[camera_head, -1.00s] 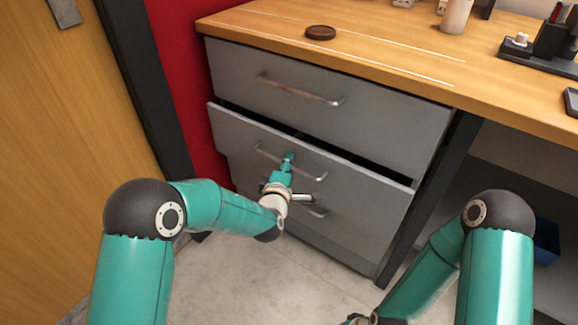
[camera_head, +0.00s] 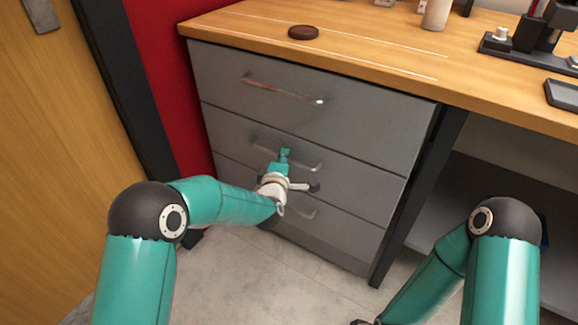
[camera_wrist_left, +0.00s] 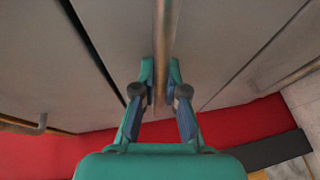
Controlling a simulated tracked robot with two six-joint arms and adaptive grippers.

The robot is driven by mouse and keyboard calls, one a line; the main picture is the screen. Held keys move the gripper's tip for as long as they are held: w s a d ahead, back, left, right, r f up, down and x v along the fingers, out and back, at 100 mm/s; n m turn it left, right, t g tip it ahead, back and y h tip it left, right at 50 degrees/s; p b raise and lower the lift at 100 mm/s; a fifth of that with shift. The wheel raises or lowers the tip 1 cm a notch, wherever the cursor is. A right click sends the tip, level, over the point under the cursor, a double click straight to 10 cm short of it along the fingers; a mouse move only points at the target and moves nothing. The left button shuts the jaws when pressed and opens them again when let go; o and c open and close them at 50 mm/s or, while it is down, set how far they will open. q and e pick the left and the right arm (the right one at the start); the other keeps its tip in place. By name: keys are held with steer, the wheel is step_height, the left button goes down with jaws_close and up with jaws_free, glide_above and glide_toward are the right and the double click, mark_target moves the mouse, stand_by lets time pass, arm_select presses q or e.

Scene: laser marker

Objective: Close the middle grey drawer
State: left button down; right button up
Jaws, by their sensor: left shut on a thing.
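The grey drawer unit stands under the wooden desktop. Its middle drawer (camera_head: 350,178) sits level with the drawers above and below in the head view, with only a thin seam around it. My left gripper (camera_head: 284,155) is at the middle drawer's metal handle (camera_head: 305,163). In the left wrist view the fingers (camera_wrist_left: 160,85) are shut around the handle bar (camera_wrist_left: 164,40). A dark gap (camera_wrist_left: 92,45) shows beside that drawer's front in the wrist view. My right arm comes in at the lower right, and its gripper is not clearly seen.
The top drawer (camera_head: 300,85) is flush. The desktop (camera_head: 380,45) holds a dark round disc (camera_head: 303,32), a cup (camera_head: 437,14) and a black device (camera_head: 530,35). A red wall (camera_head: 160,80) and a wooden door (camera_head: 60,130) are at the left. The floor in front is clear.

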arm_select(q)
steer(key=shift+w+d, duration=0.1)
steer(key=shift+d, duration=0.05)
steer(key=c, duration=1.2)
jaws_free()
steer(key=shift+w+f, duration=0.1)
steer(key=shift+w, duration=0.05)
steer(key=v, duration=1.2)
steer(key=shift+f, duration=0.1)
